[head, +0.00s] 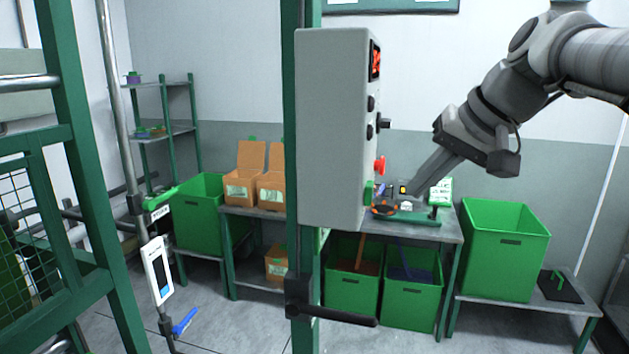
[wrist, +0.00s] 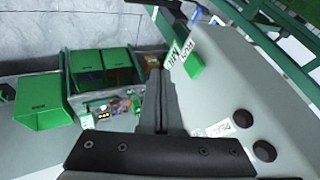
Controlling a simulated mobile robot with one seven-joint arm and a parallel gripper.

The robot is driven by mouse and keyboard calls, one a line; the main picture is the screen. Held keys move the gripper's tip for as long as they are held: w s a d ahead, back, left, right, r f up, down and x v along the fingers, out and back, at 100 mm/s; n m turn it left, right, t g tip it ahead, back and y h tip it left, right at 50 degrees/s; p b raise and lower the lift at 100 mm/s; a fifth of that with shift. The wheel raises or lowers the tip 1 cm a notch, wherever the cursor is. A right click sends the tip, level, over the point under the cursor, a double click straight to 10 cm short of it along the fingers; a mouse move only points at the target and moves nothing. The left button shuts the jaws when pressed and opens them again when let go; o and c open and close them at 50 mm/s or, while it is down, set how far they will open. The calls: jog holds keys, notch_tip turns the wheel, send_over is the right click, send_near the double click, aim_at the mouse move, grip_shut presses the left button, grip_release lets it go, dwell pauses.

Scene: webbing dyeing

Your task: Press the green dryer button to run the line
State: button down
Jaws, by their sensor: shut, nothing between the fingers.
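The grey control box (head: 332,130) stands on a green post, with its control face turned to the right and seen nearly edge-on in the head view. The green button (head: 369,193) shows low on that face, below a red mushroom button (head: 380,165). My gripper (head: 411,190) is shut and empty, pointing down-left, to the right of the green button with a visible gap in the picture. In the wrist view, my closed fingers (wrist: 153,72) lie beside the panel face. A green part (wrist: 195,63), apparently the green button, shows just right of the fingertips, with white labels near it.
Dark knobs (wrist: 243,118) and a red display (head: 375,60) are on the panel. A table (head: 440,229) with small tools stands behind my gripper. Green bins (head: 503,250) stand right and below. A dark handle (head: 335,314) projects under the box.

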aim_at(369, 193)
jog(key=a, duration=0.1)
jog(key=w+a, duration=0.1)
jog(key=w+a+f+p, duration=0.1)
jog(key=a, duration=0.1)
jog(key=shift+a, duration=0.1)
